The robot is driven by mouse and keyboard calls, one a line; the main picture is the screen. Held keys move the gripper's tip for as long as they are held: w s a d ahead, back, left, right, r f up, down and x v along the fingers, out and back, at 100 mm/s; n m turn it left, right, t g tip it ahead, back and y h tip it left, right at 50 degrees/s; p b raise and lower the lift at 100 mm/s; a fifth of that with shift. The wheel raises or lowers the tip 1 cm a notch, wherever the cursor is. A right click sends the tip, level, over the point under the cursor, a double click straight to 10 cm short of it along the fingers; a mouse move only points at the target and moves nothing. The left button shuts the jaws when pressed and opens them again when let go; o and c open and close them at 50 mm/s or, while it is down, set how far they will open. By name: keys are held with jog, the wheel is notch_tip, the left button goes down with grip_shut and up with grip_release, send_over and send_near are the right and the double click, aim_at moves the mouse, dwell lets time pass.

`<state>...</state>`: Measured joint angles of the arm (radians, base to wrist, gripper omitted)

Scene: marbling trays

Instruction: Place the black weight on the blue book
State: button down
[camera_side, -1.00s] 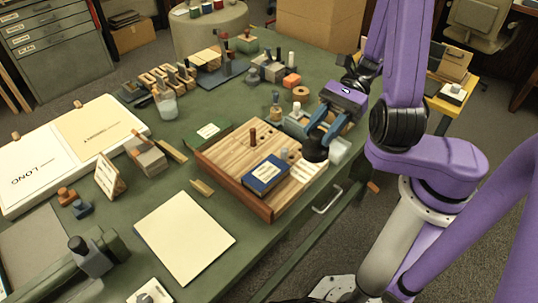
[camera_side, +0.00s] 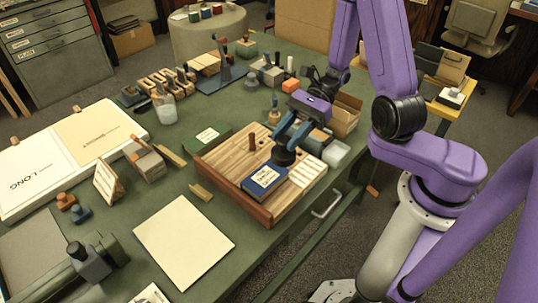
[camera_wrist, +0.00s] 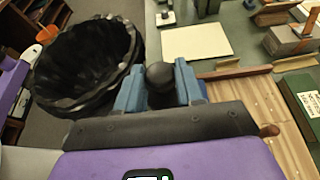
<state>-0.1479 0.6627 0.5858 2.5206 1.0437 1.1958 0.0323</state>
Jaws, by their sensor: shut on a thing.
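The blue book (camera_side: 262,182), with a white label, lies on the wooden tray board (camera_side: 222,160) near its front edge. My gripper (camera_side: 287,143) is shut on the dark, rounded black weight (camera_side: 284,157). The weight overlaps the book's far right corner in the side view; I cannot tell whether it touches the book. In the wrist view the knob of the black weight (camera_wrist: 160,76) shows between the blue fingers of my gripper (camera_wrist: 160,90). The book is hidden in the wrist view.
A reddish-brown peg (camera_side: 252,141) stands on the board behind the book. A white-labelled block (camera_side: 308,172) lies just right of the book. A green book (camera_side: 207,137) is beside the board's left corner. A cream sheet (camera_side: 184,240) lies in front.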

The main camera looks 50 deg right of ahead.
jog(key=w+f, duration=0.1)
jog(key=f, duration=0.1)
jog(key=w+a+f, duration=0.1)
jog(key=w+f, duration=0.2)
jog(key=f, duration=0.1)
jog(key=shift+w+a, duration=0.25)
jog(key=shift+w, duration=0.1)
jog(key=shift+f, duration=1.45)
jog(key=shift+f, duration=0.15)
jog(key=c, duration=0.7)
grip_release()
jog(key=shift+d, duration=0.1)
